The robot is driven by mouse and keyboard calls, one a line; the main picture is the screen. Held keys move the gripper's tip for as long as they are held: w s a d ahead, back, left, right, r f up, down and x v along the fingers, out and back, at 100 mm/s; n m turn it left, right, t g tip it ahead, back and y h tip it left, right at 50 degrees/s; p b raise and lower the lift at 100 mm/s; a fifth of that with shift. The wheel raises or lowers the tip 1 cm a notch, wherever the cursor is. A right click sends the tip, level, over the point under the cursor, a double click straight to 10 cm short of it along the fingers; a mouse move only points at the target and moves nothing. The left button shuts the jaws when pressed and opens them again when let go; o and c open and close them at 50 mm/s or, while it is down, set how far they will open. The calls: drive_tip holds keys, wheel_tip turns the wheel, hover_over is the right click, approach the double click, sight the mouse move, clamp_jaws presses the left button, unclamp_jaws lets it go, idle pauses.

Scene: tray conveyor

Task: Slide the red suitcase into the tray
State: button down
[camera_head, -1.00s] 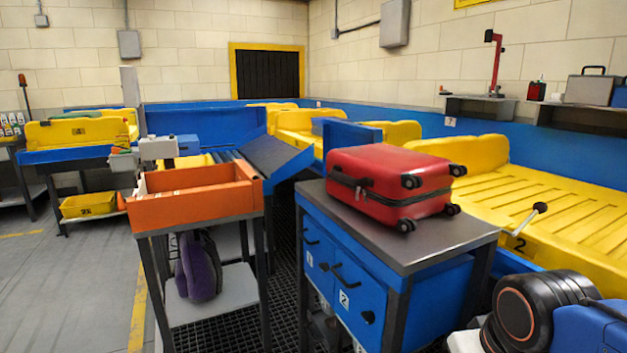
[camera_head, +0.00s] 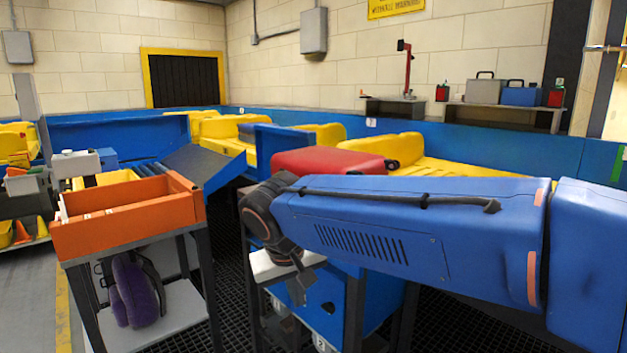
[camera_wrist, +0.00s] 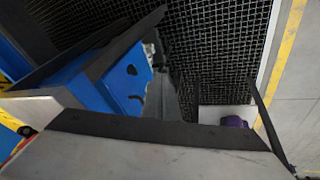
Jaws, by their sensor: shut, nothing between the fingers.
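The red suitcase (camera_head: 330,161) lies on its side behind my arm in the head view. The suitcase cannot be made out clearly in the wrist view, where the cabinet (camera_wrist: 125,82) shows.
An orange box (camera_head: 125,220) on a stand is at the left, with a purple bag (camera_head: 138,290) on its lower shelf. Several yellow trays line the blue conveyor at the back. A wall shelf (camera_head: 505,115) holds cases. Dark mesh floor (camera_head: 225,290) lies between stand and cabinet.

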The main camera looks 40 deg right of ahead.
sight(310, 159)
drive_tip(key=w+d+r+m+g+h, duration=0.2)
drive_tip(key=w+r+m+h, duration=0.95)
drive_tip(key=w+r, duration=1.05)
drive_tip(key=w+d+f+m, duration=0.1)
drive_tip(key=d+f, duration=0.2)
drive_tip(key=d, duration=1.1)
drive_tip(key=w+d+f+m+y, duration=0.1)
drive_tip(key=w+d+f, duration=0.1)
drive_tip(key=d, duration=1.3)
drive_tip(key=shift+f, duration=0.9)
drive_tip(key=shift+a+r, duration=1.25)
drive_tip(key=shift+a, duration=0.3)
drive_tip(key=shift+a+r, duration=1.25)
drive_tip(key=shift+a, duration=0.25)
drive_tip(key=shift+s, duration=0.1)
drive_tip(key=s+a+f+n+t+y, duration=0.2)
drive_tip(key=s+a+f+n+y, duration=0.5)
drive_tip(key=s+a+f, duration=0.6)
drive_tip(key=s+a+f+n+t+y, duration=0.2)
drive_tip(key=s+a+f+n+y, duration=0.5)
drive_tip(key=s+a, duration=1)
wheel_tip(310, 159, down, 7)
drive_tip(key=s+n, duration=0.1)
drive_tip(key=n, duration=0.2)
drive_tip(key=shift+a+n, duration=0.35)
drive_tip(key=shift+a, duration=0.05)
